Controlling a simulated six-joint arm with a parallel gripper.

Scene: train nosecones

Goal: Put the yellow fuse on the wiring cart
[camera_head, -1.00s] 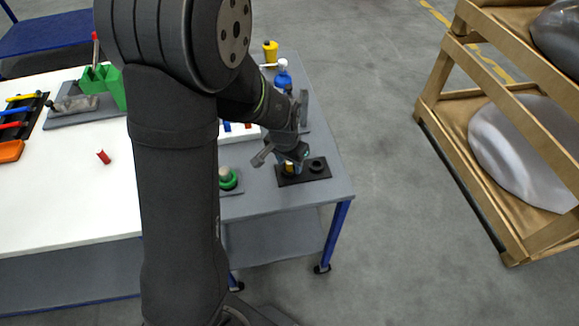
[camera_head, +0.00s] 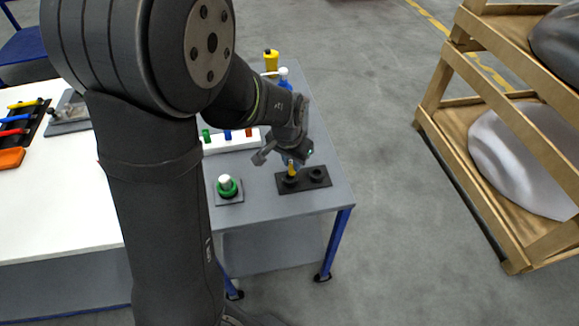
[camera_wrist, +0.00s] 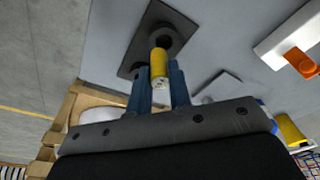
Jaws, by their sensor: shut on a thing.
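The yellow fuse (camera_head: 292,169) is a small upright cylinder between the fingers of my gripper (camera_head: 288,157). In the wrist view the yellow fuse (camera_wrist: 158,63) shows between the blue fingers of my gripper (camera_wrist: 159,86), which is shut on it. It is over the left round socket of a black two-socket plate (camera_head: 304,187). Whether its lower end sits in the socket or just above it, I cannot tell. The right socket (camera_head: 317,174) is empty. The grey wiring cart (camera_head: 262,215) with blue legs carries the plate.
A white block (camera_head: 232,143) holds green, blue and red fuses. A blue bottle (camera_head: 285,79) and a yellow container (camera_head: 271,58) stand at the back. A wooden rack (camera_head: 470,110) is at right.

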